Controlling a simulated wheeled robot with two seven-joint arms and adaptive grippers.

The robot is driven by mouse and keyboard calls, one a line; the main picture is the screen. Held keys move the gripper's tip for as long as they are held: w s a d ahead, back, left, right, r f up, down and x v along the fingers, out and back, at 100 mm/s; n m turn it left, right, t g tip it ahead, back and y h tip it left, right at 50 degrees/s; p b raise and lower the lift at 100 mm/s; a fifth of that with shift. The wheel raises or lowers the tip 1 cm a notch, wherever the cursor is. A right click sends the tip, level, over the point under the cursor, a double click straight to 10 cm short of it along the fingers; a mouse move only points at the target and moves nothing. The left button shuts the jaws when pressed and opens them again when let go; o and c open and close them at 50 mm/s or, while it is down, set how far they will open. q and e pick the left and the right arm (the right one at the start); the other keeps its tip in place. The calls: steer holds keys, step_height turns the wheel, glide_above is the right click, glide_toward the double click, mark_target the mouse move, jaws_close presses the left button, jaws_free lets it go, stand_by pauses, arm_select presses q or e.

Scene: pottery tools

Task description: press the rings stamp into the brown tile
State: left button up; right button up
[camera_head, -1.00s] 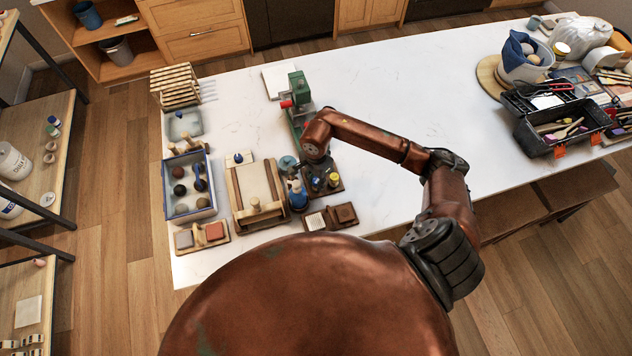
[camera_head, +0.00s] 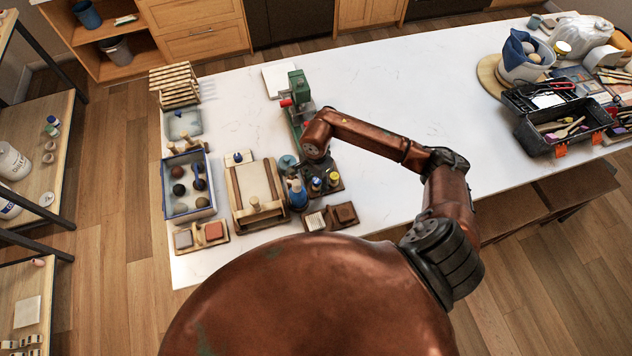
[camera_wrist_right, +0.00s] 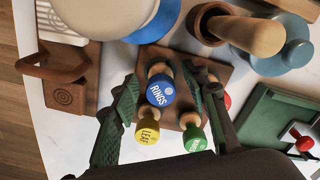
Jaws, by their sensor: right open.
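The rings stamp (camera_wrist_right: 161,92) has a round blue top marked RINGS. It stands upright in a wooden holder (camera_wrist_right: 162,57) with a yellow LEAF stamp (camera_wrist_right: 147,132) and a green stamp (camera_wrist_right: 195,138); its blue top also shows in the head view (camera_head: 316,184). My right gripper (camera_wrist_right: 162,82) is open, its fingers left and right of the rings stamp in the wrist view, with gaps visible. A reddish-brown tile (camera_head: 214,231) lies beside a grey tile (camera_head: 184,240) on a small board at the table's front left. My left gripper is not in view.
A dark brown block (camera_head: 344,214) with a ring-like mark sits in front of the stamp holder. A blue bottle (camera_head: 297,194) and a wooden slab frame (camera_head: 255,190) stand left of it. A green press (camera_head: 299,95) stands behind. The table's middle (camera_head: 420,110) is clear.

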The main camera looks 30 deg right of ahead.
steer(key=shift+r, duration=0.1)
step_height(320, 180, up, 12)
stand_by(0.5)
